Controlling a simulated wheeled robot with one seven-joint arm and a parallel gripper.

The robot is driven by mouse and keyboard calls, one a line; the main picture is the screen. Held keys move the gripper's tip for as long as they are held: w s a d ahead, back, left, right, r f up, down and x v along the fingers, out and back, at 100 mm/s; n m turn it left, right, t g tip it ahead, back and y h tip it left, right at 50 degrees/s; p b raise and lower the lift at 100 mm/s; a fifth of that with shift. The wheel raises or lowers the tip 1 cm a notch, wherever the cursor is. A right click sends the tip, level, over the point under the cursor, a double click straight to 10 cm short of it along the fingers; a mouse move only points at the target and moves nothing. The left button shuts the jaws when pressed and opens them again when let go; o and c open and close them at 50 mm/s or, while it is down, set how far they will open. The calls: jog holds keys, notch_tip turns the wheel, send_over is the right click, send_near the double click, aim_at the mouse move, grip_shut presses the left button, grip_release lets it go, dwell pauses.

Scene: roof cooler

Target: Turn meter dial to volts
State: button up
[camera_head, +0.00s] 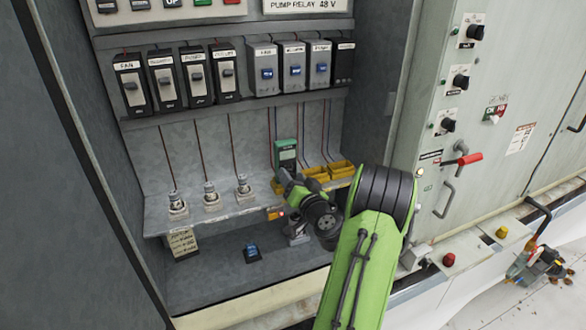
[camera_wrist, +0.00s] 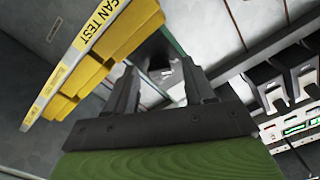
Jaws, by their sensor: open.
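The meter (camera_head: 286,153) is a small green-edged box with a pale display, standing at the back of the cabinet's middle shelf. Its lower part, where the dial would be, is hidden behind my gripper in the head view. My gripper (camera_head: 284,178) is just in front of the meter. In the wrist view my gripper (camera_wrist: 160,72) is open, its two dark fingers apart. Between and beyond them shows part of a dark face with a green edge, which looks like the meter (camera_wrist: 172,48). The dial setting cannot be read, and I cannot tell whether the fingers touch the dial.
Yellow bins (camera_head: 318,173) stand right of the meter; a yellow label strip (camera_wrist: 72,62) is close to my fingers in the wrist view. Pale fittings (camera_head: 210,195) stand on the shelf at left. Breakers (camera_head: 196,75) line the shelf above. A small blue-topped object (camera_head: 252,252) lies below.

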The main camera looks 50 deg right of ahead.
jog(key=shift+w+d, duration=0.1)
jog(key=shift+w, duration=0.1)
jog(key=shift+f, duration=0.1)
grip_shut()
jog(key=m+b, duration=0.2)
jog(key=m, duration=0.5)
dwell(0.5)
dwell(0.3)
